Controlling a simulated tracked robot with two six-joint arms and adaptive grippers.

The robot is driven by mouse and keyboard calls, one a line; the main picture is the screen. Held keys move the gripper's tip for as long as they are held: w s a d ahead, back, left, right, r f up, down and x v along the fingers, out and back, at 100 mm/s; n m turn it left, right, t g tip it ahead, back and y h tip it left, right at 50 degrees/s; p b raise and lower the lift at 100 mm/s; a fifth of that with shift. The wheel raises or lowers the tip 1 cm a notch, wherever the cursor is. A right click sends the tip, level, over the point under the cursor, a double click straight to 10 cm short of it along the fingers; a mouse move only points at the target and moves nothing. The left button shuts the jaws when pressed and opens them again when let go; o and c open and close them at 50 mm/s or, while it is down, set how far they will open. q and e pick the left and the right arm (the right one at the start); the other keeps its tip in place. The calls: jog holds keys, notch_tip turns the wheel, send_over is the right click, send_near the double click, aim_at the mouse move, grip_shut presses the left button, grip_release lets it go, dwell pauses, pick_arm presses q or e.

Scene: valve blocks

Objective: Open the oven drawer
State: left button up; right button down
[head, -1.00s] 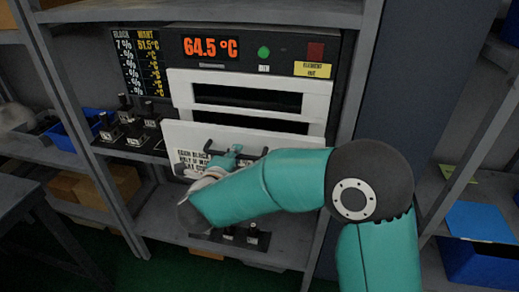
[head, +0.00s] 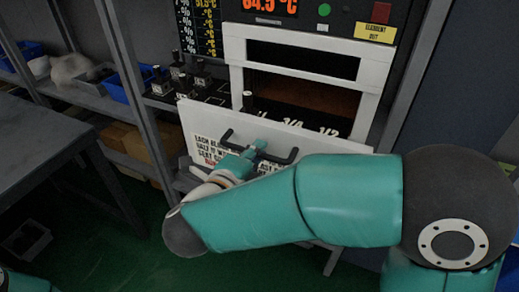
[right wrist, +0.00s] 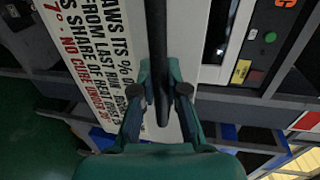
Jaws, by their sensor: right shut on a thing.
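The oven drawer's white front panel (head: 203,122) with printed text stands out from the oven frame (head: 235,60) in the head view. A black surface with white markings (head: 312,124) shows behind it. The drawer's black bar handle (head: 285,156) crosses the panel. My right gripper (head: 257,148) is shut on the handle. In the right wrist view, its two fingers (right wrist: 158,95) are on either side of the dark handle (right wrist: 156,35), with the lettered panel (right wrist: 95,65) behind. My arm hides the panel's lower part. My left gripper is not in view.
The oven's upper panel has a red temperature display (head: 270,6), a green button (head: 324,10) and a yellow label (head: 376,32). Small black labelled blocks (head: 203,85) sit on the shelf left of the drawer. A dark table (head: 45,135) stands at left; green floor (head: 120,235) shows below.

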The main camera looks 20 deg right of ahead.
jog(key=shift+f, duration=0.15)
jog(key=c, duration=1.2)
grip_release()
jog(key=shift+w, duration=0.1)
jog(key=v, duration=1.2)
